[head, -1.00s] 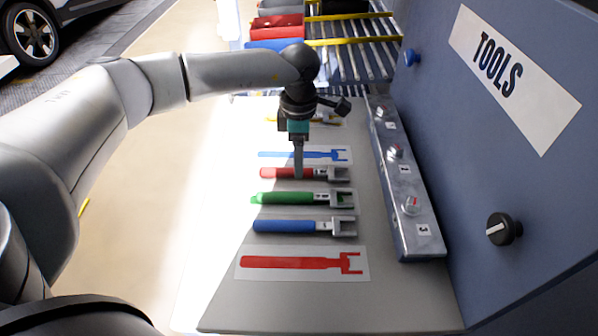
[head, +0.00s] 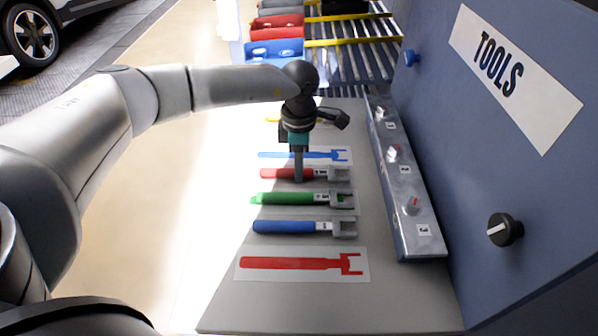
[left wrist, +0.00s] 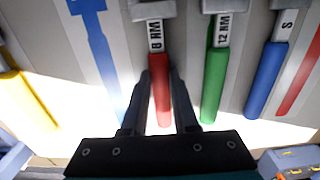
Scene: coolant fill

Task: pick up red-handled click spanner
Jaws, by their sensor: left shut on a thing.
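The red-handled spanner (head: 275,173) lies across the grey tool board, its grey jaw end to the right. In the left wrist view its red handle (left wrist: 161,98) and a label reading 8 NM show. My left gripper (head: 298,178) points down onto the handle. Its two fingers, seen in the left wrist view (left wrist: 162,75), are shut on the red handle, one on each side. The spanner appears still at board level. My right gripper is not in view.
A green spanner (head: 285,198) and a blue spanner (head: 285,226) lie close in front. Blue (head: 325,154) and red (head: 290,263) printed outlines are bare. A metal rail with knobs (head: 412,215) and the TOOLS panel (head: 450,150) border the right. Bins (head: 275,50) stand behind.

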